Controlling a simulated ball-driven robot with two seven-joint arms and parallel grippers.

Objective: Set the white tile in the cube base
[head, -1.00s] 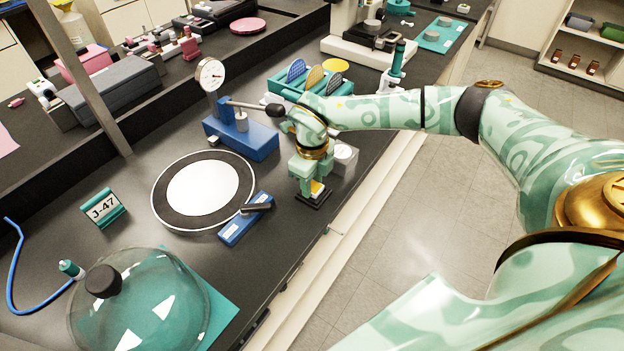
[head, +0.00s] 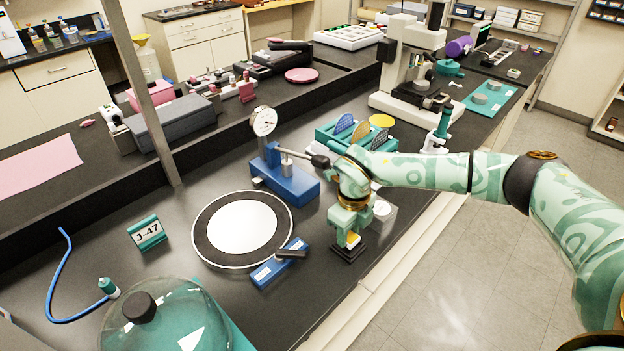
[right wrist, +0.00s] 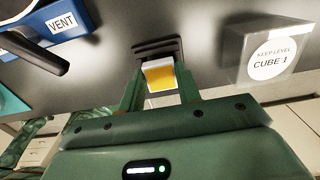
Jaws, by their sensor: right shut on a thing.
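My right gripper (head: 349,238) points down over the bench near its front edge. Its fingers are shut on a small white and yellow piece, which shows between them in the right wrist view (right wrist: 160,76); I take it for the white tile. A black square base (head: 347,254) is directly beneath the fingers and also shows in the right wrist view (right wrist: 157,47). The piece is at or just over this base; contact cannot be told. A clear block labelled "CUBE 1" (right wrist: 270,50) stands beside the gripper. My left gripper is not in view.
A blue "VENT" bar with a black lever (head: 277,267) and a round black-rimmed white plate (head: 241,227) lie left of the gripper. A blue dial-gauge stand (head: 290,183) and a teal rack (head: 345,148) are behind it. A glass dome (head: 165,318) is at front left.

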